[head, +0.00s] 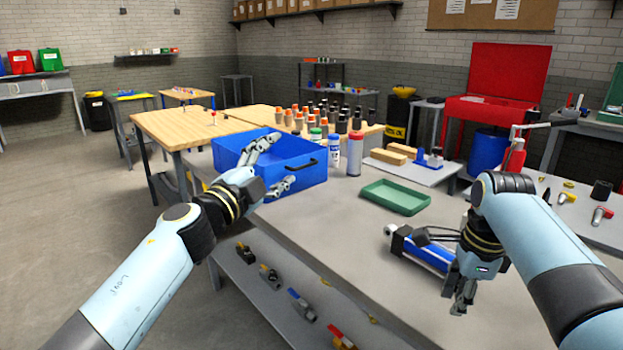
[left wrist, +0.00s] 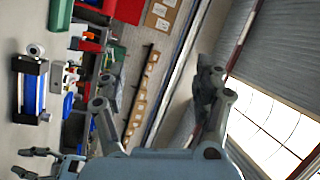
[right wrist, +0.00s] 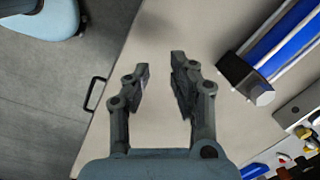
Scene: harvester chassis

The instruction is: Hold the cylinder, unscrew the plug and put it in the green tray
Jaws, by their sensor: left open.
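The cylinder (head: 430,252) is blue with black ends and lies on the grey workbench, partly behind my right arm. It also shows in the left wrist view (left wrist: 31,90) and at the upper right of the right wrist view (right wrist: 290,38). A silver end piece (right wrist: 262,95), perhaps the plug, sticks out of its black end. The green tray (head: 397,196) is empty and lies beyond the cylinder. My left gripper (head: 276,165) is open and empty, raised in front of the blue bin. My right gripper (head: 463,298) is open and empty beside the cylinder's near end, apart from it.
A blue bin (head: 305,172) stands at the bench's far left. Bottles (head: 355,154) and wooden blocks (head: 389,156) stand behind the tray. Small valves (head: 601,216) lie at the right, and more parts sit on the lower shelf. The bench between bin and cylinder is clear.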

